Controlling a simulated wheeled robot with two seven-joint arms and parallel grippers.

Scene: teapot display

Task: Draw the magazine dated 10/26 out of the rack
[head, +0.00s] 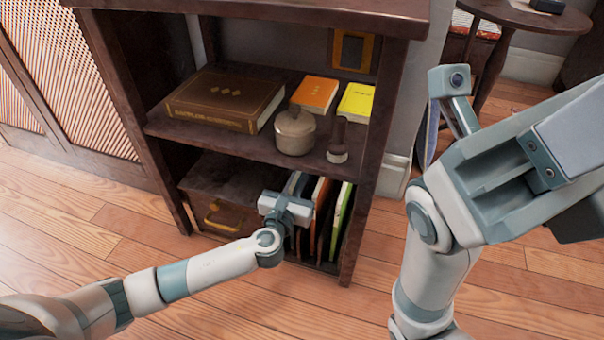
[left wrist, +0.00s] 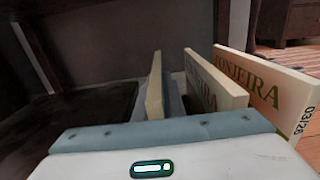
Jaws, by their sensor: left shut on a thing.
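Several thin magazines stand upright in the rack at the right of the lower shelf. In the head view one has an orange-brown edge (head: 319,212) and one a green edge (head: 341,212). My left gripper (head: 287,207) is at the leftmost magazine (left wrist: 155,88), shut on it; its fingers are mostly hidden. No date shows on that one. In the left wrist view, the right magazine (left wrist: 268,88) reads TONJEIRA and 03/26. The middle magazine (left wrist: 214,88) shows the same title, its date hidden. My right gripper (head: 457,95) is raised at the right, its fingers unclear.
The upper shelf holds a brown book (head: 224,100), a lidded pot (head: 295,131), an orange book (head: 314,93), a yellow book (head: 356,101) and a small dark object (head: 338,145). A wooden drawer box (head: 222,207) stands left of the rack. The floor in front is clear.

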